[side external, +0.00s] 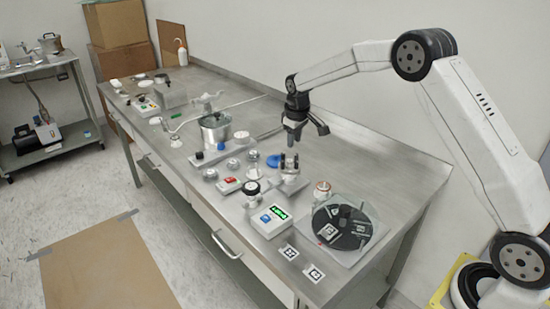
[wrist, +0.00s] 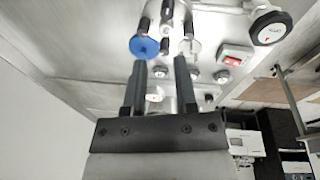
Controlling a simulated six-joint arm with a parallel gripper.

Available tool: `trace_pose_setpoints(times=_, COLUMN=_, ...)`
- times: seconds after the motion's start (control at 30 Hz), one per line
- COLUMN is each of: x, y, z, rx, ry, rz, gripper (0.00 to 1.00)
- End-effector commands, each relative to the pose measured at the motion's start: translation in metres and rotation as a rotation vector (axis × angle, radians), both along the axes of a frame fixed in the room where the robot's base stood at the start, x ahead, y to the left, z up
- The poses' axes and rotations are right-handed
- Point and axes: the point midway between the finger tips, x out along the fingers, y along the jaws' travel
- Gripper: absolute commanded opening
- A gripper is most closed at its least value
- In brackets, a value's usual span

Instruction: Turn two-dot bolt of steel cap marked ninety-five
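Several small round steel caps stand on the bench; one is the front-left steel cap (side external: 210,174), another the steel cap (side external: 233,164) behind it. In the wrist view, small steel caps show near and beyond the fingertips, including one steel cap (wrist: 222,76) to the right. The marking ninety-five and the bolt dots are too small to read in either view, so I cannot tell which cap is which. My gripper (side external: 295,141) hangs above the bench, right of the caps. In the wrist view, my gripper (wrist: 160,64) has its two fingers apart with nothing held between them.
A valve with dark clamps (side external: 289,165) stands just below my gripper, next to a blue disc (side external: 273,160). A steel pot (side external: 215,130) stands behind the caps. A red switch box (side external: 228,186), a green display box (side external: 269,220) and a turntable (side external: 345,228) crowd the front.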

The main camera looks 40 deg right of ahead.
Motion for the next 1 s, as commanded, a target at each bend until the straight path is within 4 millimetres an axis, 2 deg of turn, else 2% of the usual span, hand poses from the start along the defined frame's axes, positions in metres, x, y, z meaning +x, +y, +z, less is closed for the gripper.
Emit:
trace_pose_setpoints(times=0.5, x=0.013, y=0.013, z=0.002, rx=0.045, ry=-0.234, rz=-0.509, gripper=0.36)
trace_pose_setpoints(times=0.7, x=0.016, y=0.015, z=0.003, rx=0.066, ry=-0.275, rz=-0.586, gripper=0.36)
trace_pose_setpoints(times=1.0, x=0.016, y=0.015, z=0.001, rx=0.069, ry=-0.278, rz=-0.596, gripper=0.36)
